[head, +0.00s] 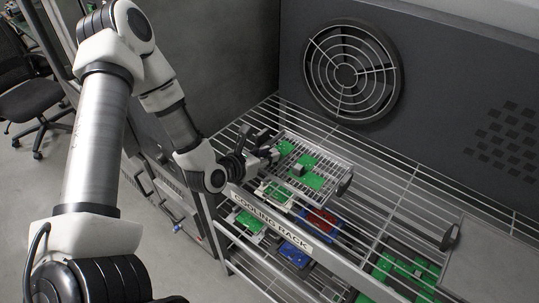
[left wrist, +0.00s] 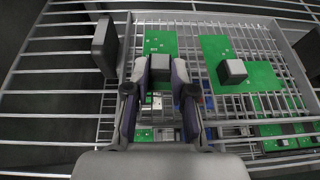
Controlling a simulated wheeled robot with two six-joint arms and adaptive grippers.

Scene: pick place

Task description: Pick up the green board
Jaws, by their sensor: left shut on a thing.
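A green board (head: 285,147) lies in the wire tray on the rack, at its back left. In the left wrist view this green board (left wrist: 160,42) shows beyond and between the fingers. My left gripper (head: 270,154) is over its near part; the left wrist view shows the gripper (left wrist: 163,72) with its fingers closed on a grey block that stands on the board. A larger green board (head: 314,179) with its own grey block lies beside it, to the right in the left wrist view (left wrist: 218,48). The fingers hide part of the held board. My right gripper is not in view.
The tray has black end handles (head: 344,185), one close left of the fingers in the left wrist view (left wrist: 104,46). More green, red and blue boards lie on lower levels behind the "COOLING RACK" sign (head: 270,222). A dark panel with a round fan (head: 352,71) stands behind.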

